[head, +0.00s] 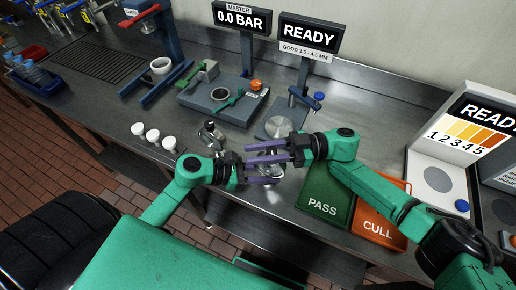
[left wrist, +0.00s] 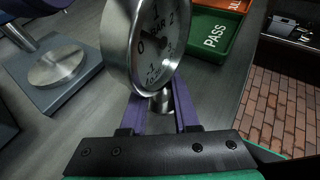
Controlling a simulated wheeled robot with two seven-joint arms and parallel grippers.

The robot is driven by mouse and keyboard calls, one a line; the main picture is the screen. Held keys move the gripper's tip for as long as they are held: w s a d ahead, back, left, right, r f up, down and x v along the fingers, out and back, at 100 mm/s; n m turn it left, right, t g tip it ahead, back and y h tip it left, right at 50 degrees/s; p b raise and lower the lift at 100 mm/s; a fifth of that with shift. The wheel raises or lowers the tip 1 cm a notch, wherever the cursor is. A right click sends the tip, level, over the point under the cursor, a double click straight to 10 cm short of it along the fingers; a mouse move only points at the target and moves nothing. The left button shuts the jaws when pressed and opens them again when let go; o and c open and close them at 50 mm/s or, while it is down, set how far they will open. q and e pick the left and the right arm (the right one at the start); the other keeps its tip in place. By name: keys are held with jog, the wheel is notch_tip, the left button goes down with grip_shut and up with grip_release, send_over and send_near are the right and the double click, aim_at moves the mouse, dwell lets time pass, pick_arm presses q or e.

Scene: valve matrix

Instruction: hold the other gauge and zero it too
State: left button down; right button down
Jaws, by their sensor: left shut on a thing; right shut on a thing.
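A round metal gauge (head: 270,168) is between my two grippers above the bench front. In the left wrist view the gauge (left wrist: 155,42) has a white dial marked BAR, partly cut off at the top; its needle is too unclear to read. My left gripper (head: 264,173) is shut on the gauge's stem, below the dial. My right gripper (head: 262,152) comes from the right and is shut at the same gauge; its exact contact is hidden in the head view. A second metal gauge (head: 211,134) stands on the bench to the left.
The master station (head: 222,98) reads 0.0 BAR behind. A READY thickness stand (head: 280,127) is close behind the grippers. Green PASS (head: 322,205) and orange CULL (head: 380,222) trays lie to the right. Several white caps (head: 153,135) sit at left.

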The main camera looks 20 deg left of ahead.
jog(key=shift+s+d+n+g+h, duration=0.1)
jog(key=shift+s+n+g+h, duration=0.05)
jog(key=shift+n+g+h, duration=0.65)
jog(key=shift+s+d+n+g+h, duration=0.1)
jog(key=shift+s+n+g+h, duration=0.1)
jog(key=shift+n+g+h, duration=0.55)
jog(key=shift+s+d+n+g+h, duration=0.15)
jog(key=shift+n+g+h, duration=0.35)
jog(key=shift+g, duration=0.45)
jog(key=c, duration=0.6)
grip_release()
notch_tip(320, 180, up, 10)
